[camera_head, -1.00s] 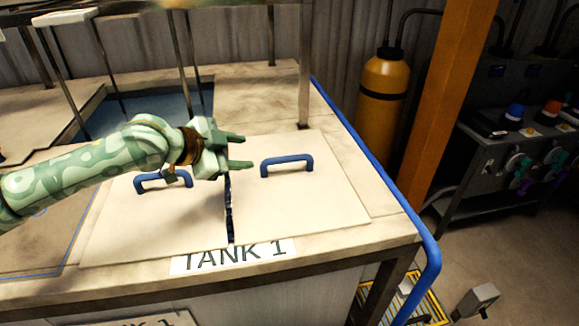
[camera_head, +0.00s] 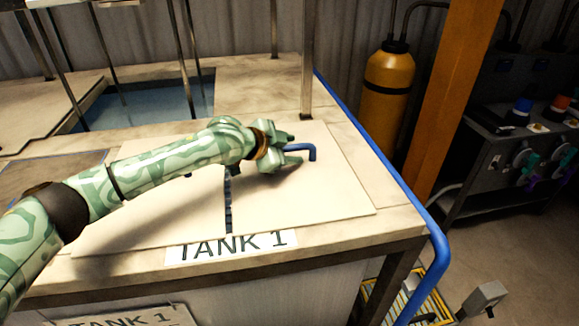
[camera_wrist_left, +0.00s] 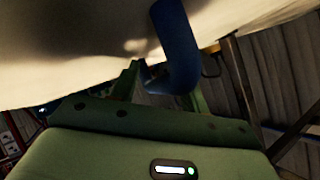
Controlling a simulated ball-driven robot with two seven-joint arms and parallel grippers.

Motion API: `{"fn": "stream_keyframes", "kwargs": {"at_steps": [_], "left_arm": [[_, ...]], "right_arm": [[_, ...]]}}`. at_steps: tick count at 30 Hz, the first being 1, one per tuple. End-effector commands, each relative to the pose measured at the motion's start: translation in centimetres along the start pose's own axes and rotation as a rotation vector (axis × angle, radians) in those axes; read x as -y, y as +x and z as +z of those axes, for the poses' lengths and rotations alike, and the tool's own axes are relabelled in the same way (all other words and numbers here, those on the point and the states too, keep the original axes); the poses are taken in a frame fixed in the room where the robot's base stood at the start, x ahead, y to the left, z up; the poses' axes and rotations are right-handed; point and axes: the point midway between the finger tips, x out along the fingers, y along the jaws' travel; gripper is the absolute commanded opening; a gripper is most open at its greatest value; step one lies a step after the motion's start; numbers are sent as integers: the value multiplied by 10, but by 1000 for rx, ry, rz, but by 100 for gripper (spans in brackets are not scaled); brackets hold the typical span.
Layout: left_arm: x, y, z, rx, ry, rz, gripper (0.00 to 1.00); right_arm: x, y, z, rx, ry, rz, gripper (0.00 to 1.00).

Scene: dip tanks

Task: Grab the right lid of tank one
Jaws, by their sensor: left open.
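The right lid of tank one (camera_head: 325,190) is a flat cream panel behind the TANK 1 label (camera_head: 232,246). Its blue handle (camera_head: 308,150) stands up from it. My left gripper (camera_head: 290,152) is open at the left end of that handle, with the fingers pointing right along it and partly hiding it. In the left wrist view the blue handle (camera_wrist_left: 177,45) shows close up, by the two green fingers. I cannot tell whether they touch it. The left lid (camera_head: 145,215) lies beside it across a narrow dark gap, and its handle is mostly hidden behind my left arm. My right gripper is not in view.
A thin metal post (camera_head: 307,60) stands at the back edge of the right lid. A blue rail (camera_head: 437,250) runs along the tank's right side. An open tank with bluish liquid (camera_head: 150,105) lies behind. A yellow cylinder (camera_head: 388,100) and an orange column (camera_head: 447,100) stand to the right.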

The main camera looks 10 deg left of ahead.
Motion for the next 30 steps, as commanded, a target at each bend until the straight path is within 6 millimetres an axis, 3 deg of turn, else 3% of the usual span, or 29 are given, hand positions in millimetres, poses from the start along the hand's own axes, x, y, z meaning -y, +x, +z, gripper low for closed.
{"fn": "stream_keyframes", "kwargs": {"at_steps": [5,10,23,30], "left_arm": [[1,0,0,0,0,-1,46],[1,0,0,0,0,-1,1],[2,-2,-3,-4,-4,-1,0],[16,-15,-22,-8,-4,-3,0]], "right_arm": [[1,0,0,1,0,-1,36],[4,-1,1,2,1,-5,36],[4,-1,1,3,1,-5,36],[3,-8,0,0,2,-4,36]]}}
